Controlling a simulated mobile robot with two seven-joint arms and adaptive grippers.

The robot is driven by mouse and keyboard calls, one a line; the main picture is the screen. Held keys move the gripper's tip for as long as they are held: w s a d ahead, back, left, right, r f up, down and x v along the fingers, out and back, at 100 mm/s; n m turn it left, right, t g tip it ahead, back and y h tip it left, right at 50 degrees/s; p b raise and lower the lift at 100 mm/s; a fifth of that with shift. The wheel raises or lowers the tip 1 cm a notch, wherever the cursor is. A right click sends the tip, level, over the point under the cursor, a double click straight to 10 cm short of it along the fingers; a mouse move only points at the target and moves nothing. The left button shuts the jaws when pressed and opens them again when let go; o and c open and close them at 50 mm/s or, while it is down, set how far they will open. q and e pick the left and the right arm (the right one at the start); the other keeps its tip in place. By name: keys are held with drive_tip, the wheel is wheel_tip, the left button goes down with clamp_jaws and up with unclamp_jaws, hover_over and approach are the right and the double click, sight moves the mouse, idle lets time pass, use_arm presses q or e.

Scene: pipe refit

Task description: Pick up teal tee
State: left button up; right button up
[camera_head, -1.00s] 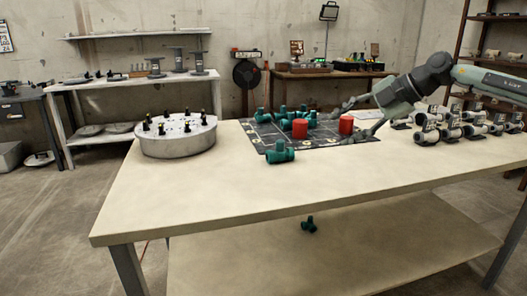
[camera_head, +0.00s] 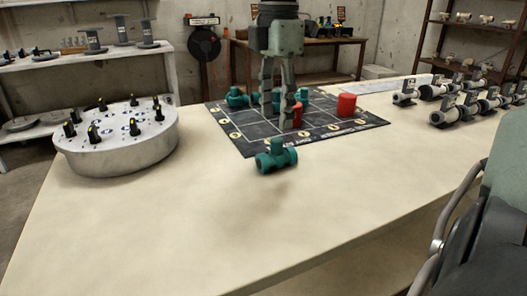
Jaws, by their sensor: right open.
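A teal tee (camera_head: 277,157) lies on the table just off the front edge of the dark marked mat (camera_head: 245,143). Another teal tee (camera_head: 237,97) is on the mat's left part, and more teal fittings stand behind my fingers, partly hidden. My right gripper (camera_head: 278,116) points down over the mat, open, behind the front tee and apart from it in the picture. A red cylinder (camera_head: 297,114) is partly hidden by its fingers; I cannot tell whether they touch it. My left gripper is not in view.
A round grey stand (camera_head: 120,155) with several black knobs is at the left. A red cylinder (camera_head: 346,105) is on the mat's right part. Several grey-and-white fittings (camera_head: 445,115) stand at the back right. The front tabletop is clear.

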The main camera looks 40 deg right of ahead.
sight(277, 139)
drive_tip(key=f, duration=0.6)
drive_tip(key=shift+s+f, duration=0.3)
drive_tip(key=shift+f, duration=0.05)
clamp_jaws()
